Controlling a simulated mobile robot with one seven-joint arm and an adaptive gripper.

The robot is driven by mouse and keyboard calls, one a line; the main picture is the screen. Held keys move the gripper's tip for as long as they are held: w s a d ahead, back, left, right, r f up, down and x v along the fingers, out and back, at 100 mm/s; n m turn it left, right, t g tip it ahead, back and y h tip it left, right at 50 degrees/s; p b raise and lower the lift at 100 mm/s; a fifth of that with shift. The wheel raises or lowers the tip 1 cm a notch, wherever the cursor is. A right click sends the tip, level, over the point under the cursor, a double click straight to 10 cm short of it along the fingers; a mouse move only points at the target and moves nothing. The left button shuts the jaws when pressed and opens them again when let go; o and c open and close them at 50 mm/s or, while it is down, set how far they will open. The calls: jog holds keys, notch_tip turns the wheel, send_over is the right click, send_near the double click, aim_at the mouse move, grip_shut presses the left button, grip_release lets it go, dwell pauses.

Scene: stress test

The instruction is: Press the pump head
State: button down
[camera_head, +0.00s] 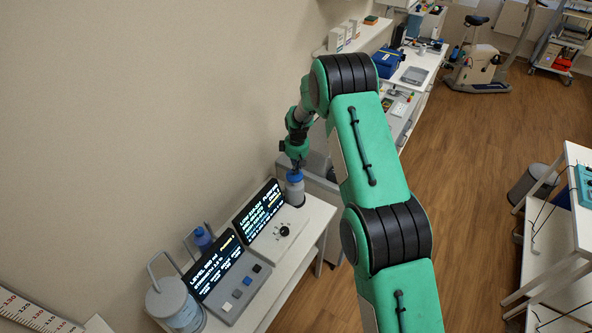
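A grey bottle (295,192) with a blue top (294,176) stands upright at the far end of the white table, beside the right-hand display. The blue top may be the pump head, but its shape is too small and partly covered to tell. My gripper (297,164) points down directly over the blue top, at or very near it. I cannot tell whether they touch. The fingers are small and dark here, so whether they are open or shut does not show.
Two display consoles (262,210) with knobs and buttons fill the middle of the white table (318,216). A grey canister (174,302) stands at the near end, and another blue bottle (203,239) stands behind the consoles. The wall runs close along the left.

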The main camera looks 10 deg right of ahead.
aim_at(297, 176)
jog(key=shift+f+b, duration=1.15)
jog(key=shift+f, duration=0.75)
jog(key=shift+s, duration=0.1)
jog(key=shift+r, duration=0.15)
notch_tip(297, 176, up, 14)
jog(key=s, duration=0.1)
jog(key=shift+s, duration=0.1)
